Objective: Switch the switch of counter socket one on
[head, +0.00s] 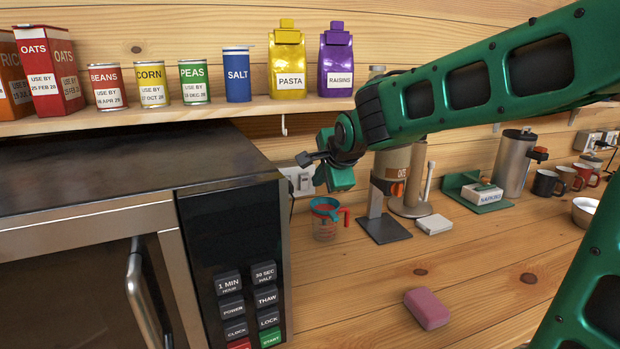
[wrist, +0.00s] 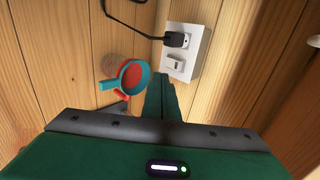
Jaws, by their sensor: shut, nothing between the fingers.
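A white wall socket (wrist: 187,52) shows in the wrist view, with a black plug (wrist: 176,39) and cord in its upper part. In the head view this socket (head: 300,176) is on the wall just right of the microwave, partly hidden by my gripper (head: 336,177). In the wrist view my gripper (wrist: 161,92) is shut and empty. Its fingertips appear just below and left of the switch, and I cannot tell whether they touch anything.
A measuring cup (head: 326,218) with a red handle stands on the counter below my gripper. The microwave (head: 235,250) is at left, under a shelf (head: 210,107) of food packages. A pink sponge (head: 427,309) lies on clear counter. Another socket (head: 588,141) is at far right.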

